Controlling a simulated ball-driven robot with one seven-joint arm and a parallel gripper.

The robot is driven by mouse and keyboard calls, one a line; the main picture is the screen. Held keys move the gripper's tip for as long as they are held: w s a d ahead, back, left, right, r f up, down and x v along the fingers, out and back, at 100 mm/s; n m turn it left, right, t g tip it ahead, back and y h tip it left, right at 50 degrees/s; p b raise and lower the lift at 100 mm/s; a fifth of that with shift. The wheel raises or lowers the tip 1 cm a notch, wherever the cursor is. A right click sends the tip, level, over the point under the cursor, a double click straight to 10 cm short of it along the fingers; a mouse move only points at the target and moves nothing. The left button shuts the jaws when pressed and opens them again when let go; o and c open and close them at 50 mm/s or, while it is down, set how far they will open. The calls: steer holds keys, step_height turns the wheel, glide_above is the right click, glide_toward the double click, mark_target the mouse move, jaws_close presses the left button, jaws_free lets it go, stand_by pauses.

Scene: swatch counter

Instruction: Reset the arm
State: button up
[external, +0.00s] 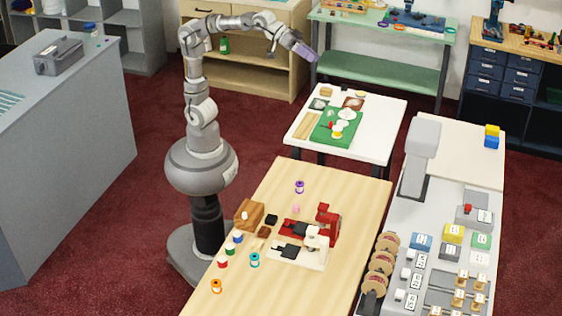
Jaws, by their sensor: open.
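My gripper (306,52) is at the end of my raised arm, high in the upper middle of the external view. It is open, and I see nothing between its fingers. It hangs in the air, apart from the tables. In the picture it lies above the white table (384,106) and in front of the green-topped bench at the back. The fine detail of the fingertips is too small to see.
A wooden table (338,192) in front of me holds a red machine (328,226), a white machine (310,242), a wooden block (249,214) and several thread spools. A green mat (322,136) lies on the white table. A grey counter (101,96) stands left; red carpet is clear between.

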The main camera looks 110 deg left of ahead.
steer(key=s+a+r+m+t+y, duration=0.2)
steer(key=s+a+r+m, duration=0.1)
steer(key=s+a+r, duration=0.2)
step_height(320, 180, up, 3)
steer(key=s, duration=0.2)
steer(key=shift+s+a+m+t, duration=0.35)
steer(key=shift+s+m+t, duration=0.05)
stand_by(0.4)
